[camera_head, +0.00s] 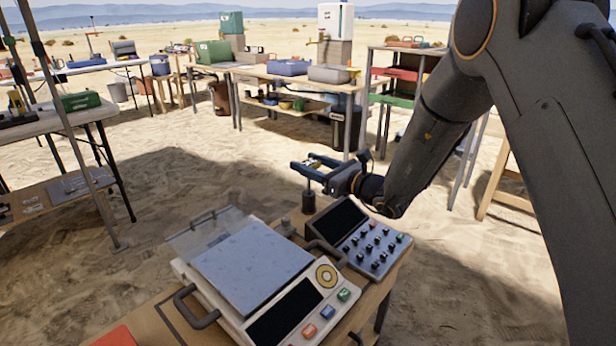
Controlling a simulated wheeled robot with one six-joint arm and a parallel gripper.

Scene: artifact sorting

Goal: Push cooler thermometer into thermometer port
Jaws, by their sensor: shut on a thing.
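My gripper (314,168) reaches in from the right, above the far edge of the near table. It is shut on a small dark cylinder with a thin stem (308,203), which hangs below the fingers. It is too small to tell whether this is the thermometer. A white upright box with a tap (335,20), perhaps the cooler, stands far back on a block on a rear table, well away from my gripper. I cannot make out a thermometer port.
A white scale-like device (250,265) with a grey plate and coloured buttons fills the near table. A dark-screened keypad console (360,237) stands to its right, close below my gripper. Rear tables hold bins and boxes, including a blue tub (288,67). Open sand lies between.

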